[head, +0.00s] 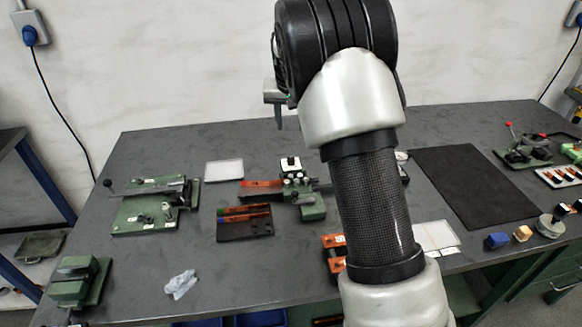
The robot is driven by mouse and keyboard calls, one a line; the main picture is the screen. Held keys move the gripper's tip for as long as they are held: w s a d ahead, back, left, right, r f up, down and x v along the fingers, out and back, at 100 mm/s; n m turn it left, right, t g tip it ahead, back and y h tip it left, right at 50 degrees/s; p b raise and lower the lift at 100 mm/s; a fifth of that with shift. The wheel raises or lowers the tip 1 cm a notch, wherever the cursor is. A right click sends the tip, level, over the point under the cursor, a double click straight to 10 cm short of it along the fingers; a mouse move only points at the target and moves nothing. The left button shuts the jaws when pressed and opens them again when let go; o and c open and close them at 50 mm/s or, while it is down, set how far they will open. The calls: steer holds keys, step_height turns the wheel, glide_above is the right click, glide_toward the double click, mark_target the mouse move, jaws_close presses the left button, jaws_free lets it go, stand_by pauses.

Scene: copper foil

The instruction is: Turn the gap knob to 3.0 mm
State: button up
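A green machine (312,207) stands near the middle of the table, with copper-coloured foil at its left side. On its back is a white plate with a black knob (290,161), which looks like the gap knob. Its scale and setting are too small to read. My gripper (279,120) hangs above the table's back edge in the picture, above and slightly left of the knob and apart from it. Only part of it shows beside my arm, so I cannot tell whether the fingers are open. My arm hides the table right of the machine.
A black mat (472,186) lies right of my arm. Crumpled plastic (181,284) lies at front left. Blue and tan blocks (497,240) sit at right.

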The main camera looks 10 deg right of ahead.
steer(key=s+n, duration=0.1)
glide_toward(291, 159)
steer(key=x, duration=0.8)
steer(key=shift+f, duration=0.15)
jaws_close()
